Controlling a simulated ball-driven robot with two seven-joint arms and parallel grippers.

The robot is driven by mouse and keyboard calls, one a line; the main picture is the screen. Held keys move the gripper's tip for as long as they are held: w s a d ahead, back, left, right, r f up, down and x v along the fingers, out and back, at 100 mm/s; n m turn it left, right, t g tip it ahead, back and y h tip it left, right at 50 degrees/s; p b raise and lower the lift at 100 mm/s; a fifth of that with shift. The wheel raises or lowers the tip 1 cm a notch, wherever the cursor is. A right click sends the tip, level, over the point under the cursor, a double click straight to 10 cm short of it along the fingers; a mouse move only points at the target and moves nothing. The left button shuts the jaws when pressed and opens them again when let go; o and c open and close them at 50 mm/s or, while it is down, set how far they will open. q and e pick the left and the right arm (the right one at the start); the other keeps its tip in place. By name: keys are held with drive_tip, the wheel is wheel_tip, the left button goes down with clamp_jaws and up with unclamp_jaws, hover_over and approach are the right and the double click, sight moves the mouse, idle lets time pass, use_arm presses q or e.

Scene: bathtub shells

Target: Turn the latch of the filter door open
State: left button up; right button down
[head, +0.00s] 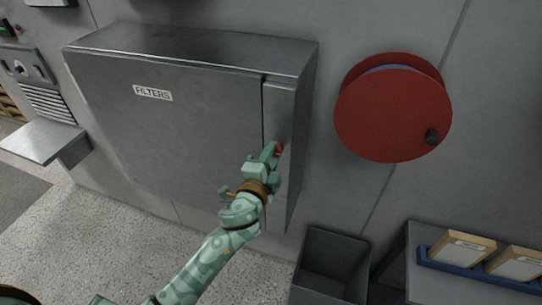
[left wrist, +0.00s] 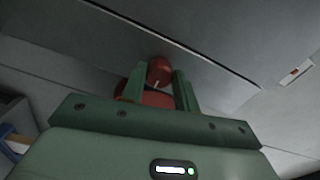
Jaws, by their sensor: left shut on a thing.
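The grey metal filter cabinet has a broad front door (head: 165,130) with a white FILTERS label (head: 152,93). A narrow strip (head: 279,105) runs down the right of the door. The red latch (head: 281,147) shows only in part at this strip, mostly hidden by my left gripper (head: 274,153). In the left wrist view the red latch (left wrist: 159,70) sits between the two green fingers of my left gripper (left wrist: 160,84), which is shut on it. The door looks closed. My right gripper is in neither view.
A red reel (head: 385,110) with a dark knob hangs on the wall to the right. A dark open bin (head: 333,255) stands below. A blue tray (head: 470,275) with boxes lies on a grey surface at lower right. A metal shelf (head: 45,142) juts out at left.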

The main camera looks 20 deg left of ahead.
use_arm(q)
drive_tip(key=o, duration=1)
drive_tip(key=shift+d, duration=0.1)
drive_tip(key=shift+s, duration=0.1)
drive_tip(key=s+b, duration=0.1)
drive_tip(key=s, duration=0.4)
drive_tip(key=s+b, duration=0.1)
drive_tip(key=s, duration=0.4)
drive_tip(key=s+b, duration=0.1)
drive_tip(key=s, duration=0.5)
drive_tip(key=shift+s+a+b, duration=0.1)
drive_tip(key=shift+a+b, duration=0.2)
